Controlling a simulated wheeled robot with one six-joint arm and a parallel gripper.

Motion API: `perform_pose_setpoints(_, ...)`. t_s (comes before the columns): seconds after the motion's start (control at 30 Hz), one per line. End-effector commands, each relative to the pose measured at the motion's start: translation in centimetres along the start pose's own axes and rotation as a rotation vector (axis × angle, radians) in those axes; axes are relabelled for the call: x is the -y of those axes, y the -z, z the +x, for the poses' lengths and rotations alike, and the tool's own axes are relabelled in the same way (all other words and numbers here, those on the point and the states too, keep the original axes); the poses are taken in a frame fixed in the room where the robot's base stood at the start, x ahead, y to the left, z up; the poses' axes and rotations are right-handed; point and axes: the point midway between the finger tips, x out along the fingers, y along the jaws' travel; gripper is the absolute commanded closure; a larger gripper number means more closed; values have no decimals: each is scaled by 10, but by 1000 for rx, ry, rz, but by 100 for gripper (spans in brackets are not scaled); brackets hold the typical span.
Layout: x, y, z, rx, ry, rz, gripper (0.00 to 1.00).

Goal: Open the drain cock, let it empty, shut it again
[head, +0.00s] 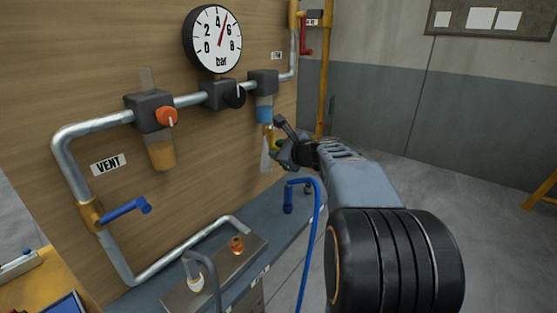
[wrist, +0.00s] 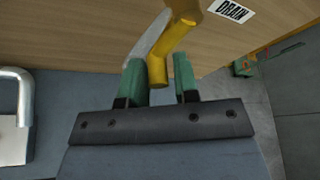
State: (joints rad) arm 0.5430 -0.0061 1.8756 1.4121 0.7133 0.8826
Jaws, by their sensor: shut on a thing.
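The yellow drain cock (wrist: 170,45) shows in the wrist view beside a DRAIN label (wrist: 234,11) on the wooden panel. My gripper (wrist: 160,82) has its green fingertips on either side of the yellow part and is shut on it. In the head view, my gripper (head: 280,151) is at the cock, below the blue-bowled unit (head: 264,110), and partly hides it. A pale shape (head: 266,155) hangs below the unit; I cannot tell whether it is fluid or part of the cock. The lever angle is unclear.
The bar gauge (head: 212,40) reads between 4 and 6. A blue vent lever (head: 126,209), orange knob (head: 166,117) and black knob (head: 234,96) are on the piping. A blue hose (head: 317,220) rises beside my arm. A red handle (head: 306,42) is up right.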

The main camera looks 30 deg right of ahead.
Motion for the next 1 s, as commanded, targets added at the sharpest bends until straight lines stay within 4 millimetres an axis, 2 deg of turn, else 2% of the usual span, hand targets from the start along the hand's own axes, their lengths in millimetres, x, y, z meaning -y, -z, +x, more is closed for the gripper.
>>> perform_pose_setpoints(0.6,2,-1,0,4,12,-39,95)
perform_pose_setpoints(0.63,2,-1,0,4,12,-38,70)
perform_pose_setpoints(0.7,2,-1,0,4,12,-38,63)
perform_pose_setpoints(0.8,2,0,0,2,13,-36,56)
perform_pose_setpoints(1.0,2,1,0,0,14,-34,56)
